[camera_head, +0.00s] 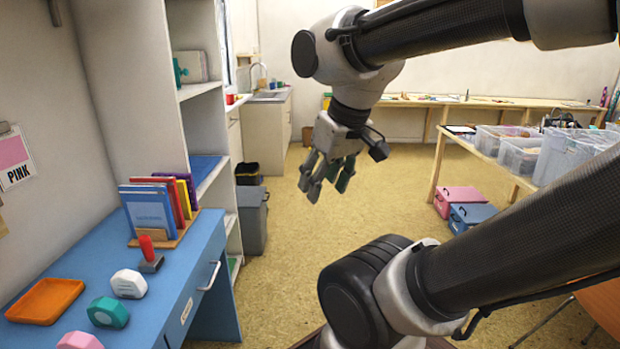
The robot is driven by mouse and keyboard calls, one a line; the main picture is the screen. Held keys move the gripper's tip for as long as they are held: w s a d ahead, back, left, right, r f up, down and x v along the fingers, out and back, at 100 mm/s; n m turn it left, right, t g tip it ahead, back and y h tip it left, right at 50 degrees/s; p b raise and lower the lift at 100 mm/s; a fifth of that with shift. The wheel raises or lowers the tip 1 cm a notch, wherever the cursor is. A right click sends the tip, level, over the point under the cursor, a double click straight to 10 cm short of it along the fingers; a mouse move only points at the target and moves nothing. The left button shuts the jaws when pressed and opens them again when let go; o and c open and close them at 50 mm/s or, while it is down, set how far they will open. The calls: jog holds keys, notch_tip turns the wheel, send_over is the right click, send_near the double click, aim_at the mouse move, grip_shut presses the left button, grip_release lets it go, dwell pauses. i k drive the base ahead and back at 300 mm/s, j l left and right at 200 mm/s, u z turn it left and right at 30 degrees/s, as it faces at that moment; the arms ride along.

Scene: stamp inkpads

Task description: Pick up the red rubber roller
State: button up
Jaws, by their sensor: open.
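A small tool with an upright red handle (146,246) and a dark grey base (150,264) stands on the blue desk (187,268), in front of the books; it looks like the red roller, but its rolling part cannot be made out. My gripper (326,180) hangs over the floor, well to the right of the desk and higher than its top. Its fingers point down, are apart, and hold nothing that I can see.
A white block (129,284), a green block (108,312), a pink block (80,341) and an orange tray (45,301) lie on the desk near the tool. Upright books (150,207) stand behind it. A white shelf unit (200,92) rises beyond. Floor is clear under my gripper.

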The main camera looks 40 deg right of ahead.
aim_at(151, 262)
jog(key=u, duration=1.1)
jog(key=l+u, duration=0.15)
jog(key=u, duration=0.15)
jog(key=l+u, duration=0.15)
jog(key=u, duration=0.15)
jog(key=l+u, duration=0.25)
jog(key=l, duration=0.45)
jog(key=l+u, duration=0.3)
jog(key=l, duration=0.45)
jog(key=k+l, duration=0.1)
jog(key=l, duration=0.75)
jog(key=k+l, duration=0.15)
jog(key=l, duration=0.25)
jog(key=k+l, duration=0.1)
jog(key=l, duration=0.3)
jog(key=l+u, duration=0.1)
jog(key=l, duration=0.3)
jog(key=k, duration=0.05)
